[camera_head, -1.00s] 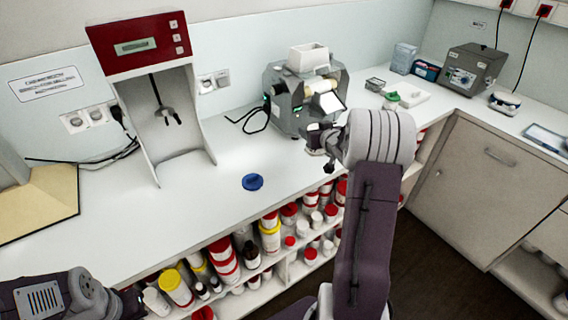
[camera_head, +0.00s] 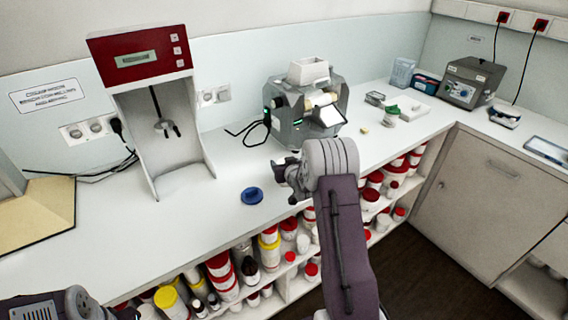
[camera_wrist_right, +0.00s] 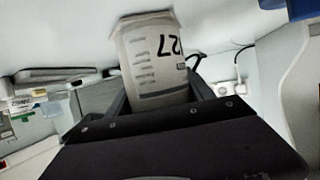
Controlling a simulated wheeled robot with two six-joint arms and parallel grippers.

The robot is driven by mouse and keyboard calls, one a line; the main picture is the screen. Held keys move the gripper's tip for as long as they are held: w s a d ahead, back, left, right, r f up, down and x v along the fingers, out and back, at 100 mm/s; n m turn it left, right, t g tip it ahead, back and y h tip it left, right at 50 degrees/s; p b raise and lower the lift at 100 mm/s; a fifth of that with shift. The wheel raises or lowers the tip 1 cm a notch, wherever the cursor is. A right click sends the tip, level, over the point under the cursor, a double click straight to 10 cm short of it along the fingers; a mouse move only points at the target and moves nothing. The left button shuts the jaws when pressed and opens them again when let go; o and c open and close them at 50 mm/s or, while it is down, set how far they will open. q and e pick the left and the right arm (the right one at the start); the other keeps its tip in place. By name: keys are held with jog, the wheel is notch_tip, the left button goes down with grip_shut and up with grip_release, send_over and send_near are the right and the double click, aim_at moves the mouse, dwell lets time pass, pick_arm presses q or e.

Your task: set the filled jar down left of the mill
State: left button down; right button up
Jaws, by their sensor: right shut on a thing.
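The jar (camera_wrist_right: 155,60), pale with a printed label reading 27, is held between the fingers of my right gripper (camera_wrist_right: 158,98). In the head view my right gripper (camera_head: 283,178) is over the counter, front-left of the mill (camera_head: 290,110); the jar is mostly hidden there and I cannot tell if it touches the counter. The mill is grey with a white hopper and stands against the back wall. A blue lid (camera_head: 252,195) lies on the counter just left of my right gripper. My left arm shows at the bottom left; its fingertips are not clearly visible.
A red-topped mixer stand (camera_head: 140,55) stands left of the mill. Shelves below the front edge hold several tubs. A green-topped container (camera_head: 391,115) stands at the right.

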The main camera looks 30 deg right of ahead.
jog(key=shift+s, duration=0.1)
jog(key=o, duration=1.3)
jog(key=shift+f, duration=0.15)
jog(key=shift+o, duration=0.2)
jog(key=shift+r, duration=0.25)
jog(key=v, duration=1.2)
jog(key=s+a+f+n+g+y, duration=0.1)
jog(key=s+a+f+g, duration=0.2)
jog(key=s, duration=0.4)
jog(key=s+a+f+g+y, duration=0.1)
jog(key=s+a+f+g, duration=0.1)
jog(key=s+a+g, duration=0.3)
jog(key=s+a+f+n+g+y, duration=0.1)
jog(key=s+a+f+g, duration=0.2)
jog(key=s+a, duration=0.6)
jog(key=shift+s+a+f+n+g+b, duration=0.3)
jog(key=shift+s+g+b, duration=0.1)
jog(key=shift+s, duration=0.7)
